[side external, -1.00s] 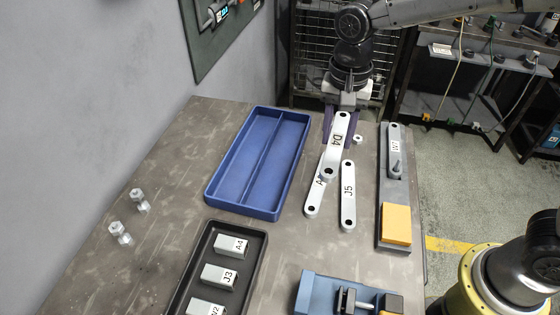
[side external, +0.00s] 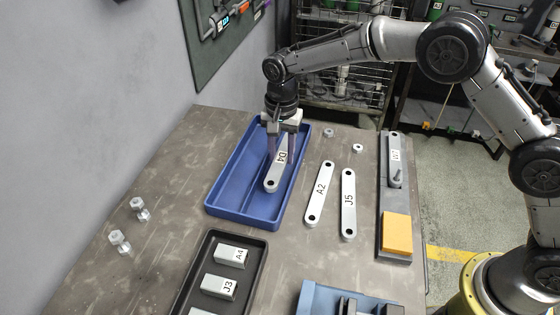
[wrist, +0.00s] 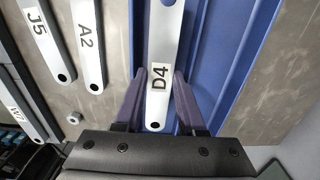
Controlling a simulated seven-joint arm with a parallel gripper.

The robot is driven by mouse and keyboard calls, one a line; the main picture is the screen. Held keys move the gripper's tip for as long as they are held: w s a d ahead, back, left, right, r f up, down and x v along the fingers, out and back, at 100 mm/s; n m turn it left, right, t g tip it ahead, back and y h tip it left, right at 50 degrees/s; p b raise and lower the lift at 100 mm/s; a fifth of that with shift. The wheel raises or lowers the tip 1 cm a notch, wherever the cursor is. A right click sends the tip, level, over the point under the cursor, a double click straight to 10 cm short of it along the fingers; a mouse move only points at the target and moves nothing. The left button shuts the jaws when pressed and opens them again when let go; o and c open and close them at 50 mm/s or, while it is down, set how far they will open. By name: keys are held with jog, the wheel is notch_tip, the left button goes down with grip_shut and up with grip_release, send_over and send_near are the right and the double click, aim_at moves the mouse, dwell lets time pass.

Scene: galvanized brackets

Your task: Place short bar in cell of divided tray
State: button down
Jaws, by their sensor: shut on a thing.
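The bar labelled D4 (side external: 272,182) is a flat light-grey bar with a hole at each end. My gripper (side external: 281,158) is shut on it, with a purple finger on each side. In the wrist view the bar (wrist: 165,40) runs lengthwise between the fingers (wrist: 160,90). The blue divided tray (side external: 222,202) has two long cells split by a low divider. The bar is over the tray, roughly along the divider and toward the right cell. I cannot tell its exact height above the floor. The bar and gripper hide part of the divider.
Bars A2 (side external: 319,196) and J5 (side external: 348,207) lie right of the tray. Bar W7 (side external: 395,155) and an orange block (side external: 397,229) sit on a grey strip. A black tray (side external: 251,275) with labelled blocks is in front. Bolts (side external: 119,241) stand at left; nuts (side external: 357,148) lie behind.

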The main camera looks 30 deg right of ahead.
aim_at(280, 156)
jog(key=shift+w+a+f, duration=0.1)
jog(key=shift+w+f, duration=0.15)
jog(key=shift+f, duration=1.5)
jog(key=shift+f, duration=0.1)
jog(key=c, duration=0.8)
grip_release()
jog(key=shift+o, duration=0.2)
notch_tip(280, 156, up, 12)
jog(key=shift+f, duration=0.25)
jog(key=shift+r, duration=0.35)
